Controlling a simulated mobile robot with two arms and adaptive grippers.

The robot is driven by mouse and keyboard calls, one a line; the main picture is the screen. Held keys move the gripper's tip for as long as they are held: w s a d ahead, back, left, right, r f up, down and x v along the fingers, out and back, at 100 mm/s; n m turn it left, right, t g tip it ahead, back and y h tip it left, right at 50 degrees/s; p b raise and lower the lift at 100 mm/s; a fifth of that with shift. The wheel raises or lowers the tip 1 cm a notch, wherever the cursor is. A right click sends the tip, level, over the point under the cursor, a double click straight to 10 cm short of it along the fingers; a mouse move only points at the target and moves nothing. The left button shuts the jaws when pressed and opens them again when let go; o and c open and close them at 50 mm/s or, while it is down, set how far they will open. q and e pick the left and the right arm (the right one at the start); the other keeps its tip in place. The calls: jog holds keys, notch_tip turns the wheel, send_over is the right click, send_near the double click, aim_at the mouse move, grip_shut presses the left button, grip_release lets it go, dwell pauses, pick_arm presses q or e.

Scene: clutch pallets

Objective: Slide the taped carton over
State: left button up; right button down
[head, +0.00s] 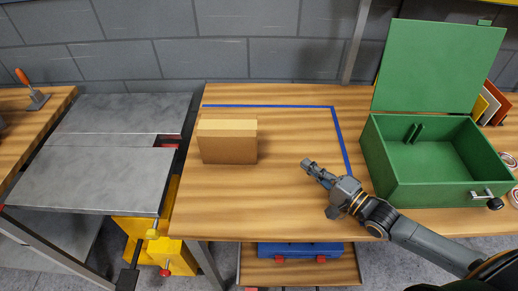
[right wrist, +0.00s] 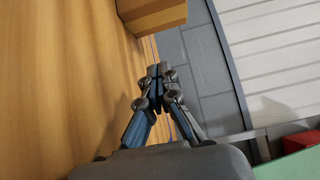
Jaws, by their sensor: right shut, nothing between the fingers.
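The taped carton (head: 228,148) is a brown box standing on the wooden bench (head: 250,215), with a lighter top. It lies inside the corner made by a blue line (head: 270,106) on the bench top. Part of the carton also shows at the top of the right wrist view (right wrist: 152,14). My right gripper (head: 306,163) is to the right of the carton, apart from it, over the bench. Its fingertips (right wrist: 158,70) are closed together with nothing between them. My left gripper is not in view.
An open green box (head: 425,190) with a raised lid (head: 438,65) stands on the bench at the right. A grey metal table (head: 90,180) is at the left. A blue case (head: 300,249) sits on a shelf below. The bench between carton and gripper is clear.

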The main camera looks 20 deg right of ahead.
jog(key=shift+w+a+f, duration=0.2)
jog(key=shift+w+f, duration=0.2)
jog(key=shift+w, duration=0.1)
jog(key=shift+w+a+r, duration=0.1)
jog(key=shift+w+a, duration=0.1)
jog(key=shift+w, duration=0.1)
jog(key=p+x, duration=0.1)
jog(key=x, duration=0.7)
jog(key=shift+w+a, duration=0.1)
jog(key=shift+w, duration=0.2)
jog(key=a, duration=0.1)
jog(key=w+a+p, duration=0.1)
jog(key=a, duration=0.1)
jog(key=shift+a, duration=0.1)
jog(key=shift+w+a+p, duration=0.15)
jog(key=shift+a+p, duration=0.15)
jog(key=shift+a, duration=0.15)
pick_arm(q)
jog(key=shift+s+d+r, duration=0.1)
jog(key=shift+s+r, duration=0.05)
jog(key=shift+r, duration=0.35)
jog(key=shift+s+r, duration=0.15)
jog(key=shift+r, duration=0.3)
pick_arm(e)
jog(key=shift+d, duration=0.1)
